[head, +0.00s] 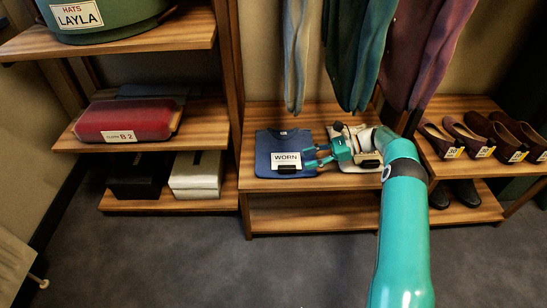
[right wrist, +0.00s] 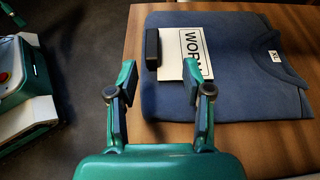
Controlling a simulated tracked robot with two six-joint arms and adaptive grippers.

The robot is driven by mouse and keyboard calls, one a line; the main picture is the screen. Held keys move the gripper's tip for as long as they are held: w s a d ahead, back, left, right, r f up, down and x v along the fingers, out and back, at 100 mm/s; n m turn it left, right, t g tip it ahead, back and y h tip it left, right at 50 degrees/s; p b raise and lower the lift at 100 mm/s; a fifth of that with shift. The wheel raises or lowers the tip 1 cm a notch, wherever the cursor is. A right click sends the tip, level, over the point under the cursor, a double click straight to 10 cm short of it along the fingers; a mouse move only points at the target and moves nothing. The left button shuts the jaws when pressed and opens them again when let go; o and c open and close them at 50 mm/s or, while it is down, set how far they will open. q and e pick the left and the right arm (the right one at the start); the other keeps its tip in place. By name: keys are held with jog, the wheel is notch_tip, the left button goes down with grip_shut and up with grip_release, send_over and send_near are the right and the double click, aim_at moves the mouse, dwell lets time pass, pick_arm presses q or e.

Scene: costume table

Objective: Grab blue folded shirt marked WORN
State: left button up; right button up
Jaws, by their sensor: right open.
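The blue folded shirt (head: 264,154) lies flat on the wooden shelf, with a white card marked WORN (head: 286,158) and a small black block or clip at the card's edge. In the right wrist view the shirt (right wrist: 235,98) fills the upper right, with the black piece (right wrist: 152,48) on its near edge. My right gripper (head: 318,155) reaches in from the right, open and empty, its fingers at the shirt's right side. In the right wrist view the gripper's (right wrist: 158,80) fingers are spread near the card; contact cannot be told. My left gripper is not in view.
A pale folded garment (head: 361,168) lies partly under my right gripper. Garments (head: 358,60) hang above the shelf. Shoes (head: 480,137) stand on the right shelf. A red case (head: 125,115) and a pale box (head: 196,175) sit on the left shelves.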

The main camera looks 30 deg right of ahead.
aim_at(292, 166)
jog(key=shift+s+a+b+x, duration=0.1)
jog(key=shift+s+x, duration=0.05)
jog(key=shift+x, duration=1.1)
jog(key=shift+s+a+b+x, duration=0.1)
jog(key=shift+s+x, duration=0.05)
jog(key=shift+x, duration=1.1)
jog(key=shift+s+a+b+x, duration=0.1)
jog(key=shift+s+x, duration=0.05)
jog(key=shift+x, duration=1.1)
jog(key=shift+d+f, duration=0.1)
grip_shut()
